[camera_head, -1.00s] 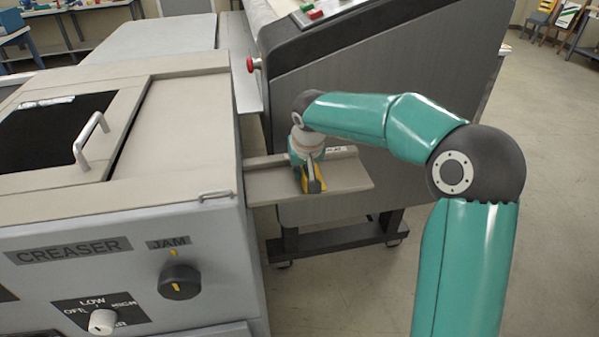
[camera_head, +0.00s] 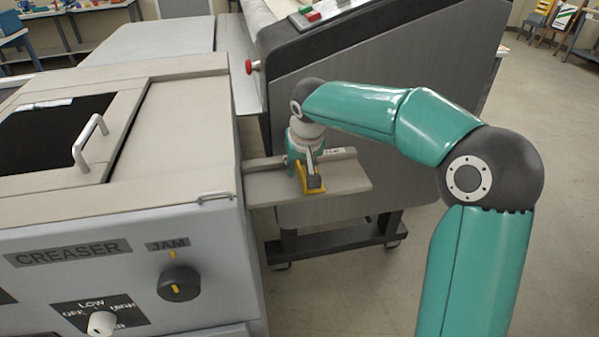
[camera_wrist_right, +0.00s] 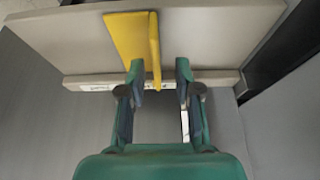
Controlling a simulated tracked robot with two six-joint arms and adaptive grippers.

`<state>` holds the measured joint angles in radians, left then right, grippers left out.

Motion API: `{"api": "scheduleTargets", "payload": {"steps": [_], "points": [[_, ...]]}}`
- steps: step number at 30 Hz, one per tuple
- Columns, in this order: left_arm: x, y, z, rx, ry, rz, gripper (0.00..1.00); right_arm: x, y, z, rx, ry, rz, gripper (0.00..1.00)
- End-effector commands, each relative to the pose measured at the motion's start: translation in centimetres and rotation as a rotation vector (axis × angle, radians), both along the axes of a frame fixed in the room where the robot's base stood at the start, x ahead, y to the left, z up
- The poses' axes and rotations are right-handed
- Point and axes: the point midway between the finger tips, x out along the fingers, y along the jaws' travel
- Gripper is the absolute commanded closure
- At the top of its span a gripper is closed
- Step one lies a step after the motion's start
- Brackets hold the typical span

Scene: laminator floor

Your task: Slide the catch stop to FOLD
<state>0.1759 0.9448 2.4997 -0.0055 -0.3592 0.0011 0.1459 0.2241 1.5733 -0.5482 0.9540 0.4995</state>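The catch stop is a yellow piece (camera_head: 313,185) with a flat plate and an upright fin, on a beige shelf (camera_head: 348,181) at the creaser's right side. In the right wrist view the yellow fin (camera_wrist_right: 155,45) stands near the middle of the shelf (camera_wrist_right: 215,35). My right gripper (camera_head: 310,172) is above the stop, pointing down. In the wrist view its two fingers (camera_wrist_right: 160,70) are apart, on either side of the fin's near end, with a gap visible on both sides. White labels on the shelf's rail (camera_wrist_right: 100,86) are partly hidden and unreadable. My left gripper is not in view.
The creaser (camera_head: 110,225) stands left, with a JAM knob (camera_head: 179,283) and a handle (camera_head: 90,140) on its lid. A dark grey machine (camera_head: 400,90) with a red button (camera_head: 250,66) stands behind the shelf.

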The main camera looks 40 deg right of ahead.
Motion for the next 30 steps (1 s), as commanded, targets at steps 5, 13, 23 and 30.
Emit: {"api": "scheduleTargets", "payload": {"steps": [5,13,23,30], "points": [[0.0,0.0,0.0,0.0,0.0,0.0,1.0,-1.2,0.6,3.6,-0.001,-0.006,0.001,0.67],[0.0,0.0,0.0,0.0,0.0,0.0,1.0,-2.7,1.3,7.2,0.001,-0.003,0.0,0.67],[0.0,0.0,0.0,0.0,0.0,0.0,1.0,-3.0,1.5,7.9,0.002,0.0,-0.001,0.67],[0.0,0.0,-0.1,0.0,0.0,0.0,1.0,-3.0,1.5,7.9,0.001,0.0,0.0,0.67]]}}
